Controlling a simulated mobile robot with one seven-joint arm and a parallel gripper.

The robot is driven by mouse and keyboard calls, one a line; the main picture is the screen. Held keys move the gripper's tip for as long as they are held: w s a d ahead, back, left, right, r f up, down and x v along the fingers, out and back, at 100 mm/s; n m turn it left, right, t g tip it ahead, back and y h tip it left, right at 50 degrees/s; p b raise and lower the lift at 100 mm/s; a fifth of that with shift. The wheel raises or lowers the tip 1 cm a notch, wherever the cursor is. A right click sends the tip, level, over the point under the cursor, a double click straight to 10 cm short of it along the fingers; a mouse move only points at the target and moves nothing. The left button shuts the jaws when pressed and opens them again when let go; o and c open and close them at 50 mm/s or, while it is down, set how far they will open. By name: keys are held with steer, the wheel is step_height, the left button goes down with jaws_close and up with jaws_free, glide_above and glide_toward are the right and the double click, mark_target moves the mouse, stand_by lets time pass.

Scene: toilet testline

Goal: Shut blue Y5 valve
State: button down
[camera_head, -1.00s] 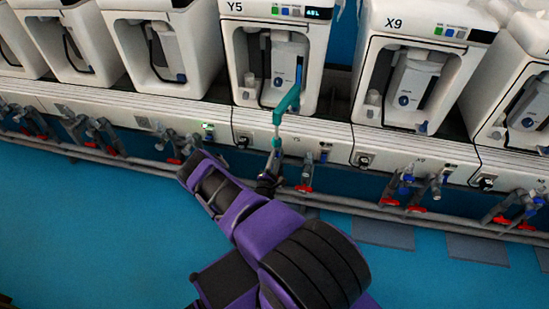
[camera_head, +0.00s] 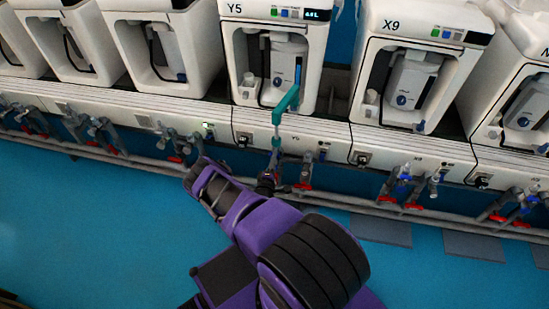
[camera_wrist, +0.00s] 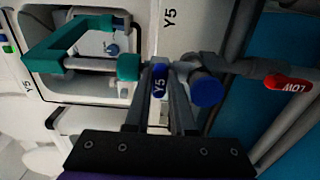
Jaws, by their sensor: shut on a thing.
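The blue Y5 valve handle (camera_wrist: 158,84), marked with a white Y5, sits between the two dark fingers of my gripper (camera_wrist: 161,72) in the wrist view. The gripper is shut on it. In the head view my gripper (camera_head: 268,179) is at the pipework below the Y5 station (camera_head: 270,50), and the fingers and wrist hide the handle there. A grey valve body with a round blue end (camera_wrist: 207,92) is just right of the fingers in the wrist view.
A teal bent pipe (camera_wrist: 75,47) sticks out close to the left finger. The X9 station (camera_head: 405,60) stands to the right. The blue floor (camera_head: 80,220) is clear.

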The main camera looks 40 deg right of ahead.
stand_by(0.5)
steer(key=c, duration=0.8)
jaws_free()
steer(key=shift+o, duration=0.2)
steer(key=shift+a, duration=0.1)
